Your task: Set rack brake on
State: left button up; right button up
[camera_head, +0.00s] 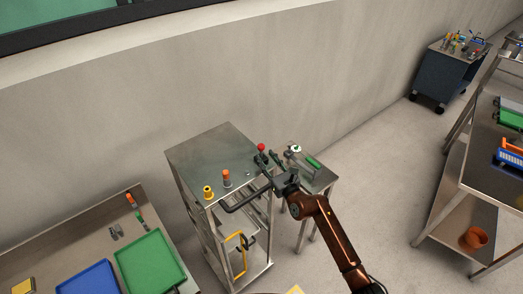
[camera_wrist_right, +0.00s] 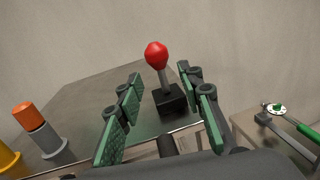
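The steel rack (camera_head: 225,150) stands near the wall in the head view. On its top, at the right corner, is a brake lever with a red knob (camera_head: 261,147). In the right wrist view the red knob (camera_wrist_right: 156,54) tops a grey stem that tilts slightly left and rises from a black base (camera_wrist_right: 171,99). My right gripper (camera_head: 269,160) is at that corner. In the right wrist view its green-padded fingers (camera_wrist_right: 160,76) are apart, with the lever between or just beyond their tips. Contact is not visible. My left gripper is in neither view.
An orange-topped post (camera_head: 226,178) and a yellow knob (camera_head: 208,191) stand on the rack top. A black bar handle (camera_head: 245,200) runs along its front. A small side table (camera_head: 318,178) with tools adjoins the right. A table with trays (camera_head: 88,235) is at left.

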aim_at(261, 151)
jog(key=shift+p+x, duration=0.35)
jog(key=shift+x, duration=2.15)
jog(key=shift+c, duration=0.3)
grip_shut()
